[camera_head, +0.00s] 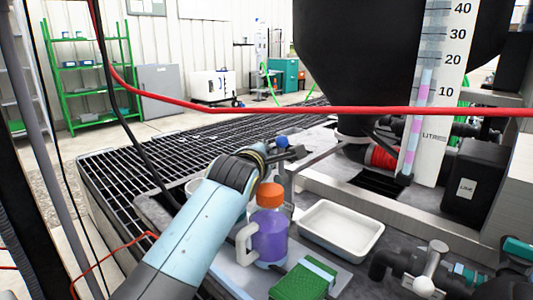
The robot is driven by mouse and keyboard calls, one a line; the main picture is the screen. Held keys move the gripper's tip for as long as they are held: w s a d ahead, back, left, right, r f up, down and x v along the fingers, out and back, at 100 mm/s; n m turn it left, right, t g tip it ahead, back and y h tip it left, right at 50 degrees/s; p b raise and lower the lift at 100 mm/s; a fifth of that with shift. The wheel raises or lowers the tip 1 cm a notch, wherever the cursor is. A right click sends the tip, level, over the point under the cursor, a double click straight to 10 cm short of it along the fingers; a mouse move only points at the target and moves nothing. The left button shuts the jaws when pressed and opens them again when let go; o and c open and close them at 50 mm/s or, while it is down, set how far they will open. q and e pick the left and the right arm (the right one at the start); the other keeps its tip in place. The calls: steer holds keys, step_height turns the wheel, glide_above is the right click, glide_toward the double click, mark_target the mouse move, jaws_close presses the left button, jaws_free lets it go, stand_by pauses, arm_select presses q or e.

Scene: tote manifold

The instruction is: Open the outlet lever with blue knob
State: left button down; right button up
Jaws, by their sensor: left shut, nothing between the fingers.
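The blue knob (281,142) shows just beyond the end of my left arm, near the middle of the picture. The lever under it is largely hidden by my wrist and gripper. My left gripper (296,152) is small and dark here, shut and empty, right beside the knob. I cannot tell whether it touches the knob or lever. My right gripper is not in view.
A purple jug with an orange cap (270,235), a white tray (341,229) and a green sponge (302,281) sit below the gripper. A black hopper (360,60) and scale stand behind right. A red hose (330,110) crosses the view. A valve with white handle (430,265) is lower right.

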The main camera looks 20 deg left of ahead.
arm_select(q)
step_height(320, 180, up, 10)
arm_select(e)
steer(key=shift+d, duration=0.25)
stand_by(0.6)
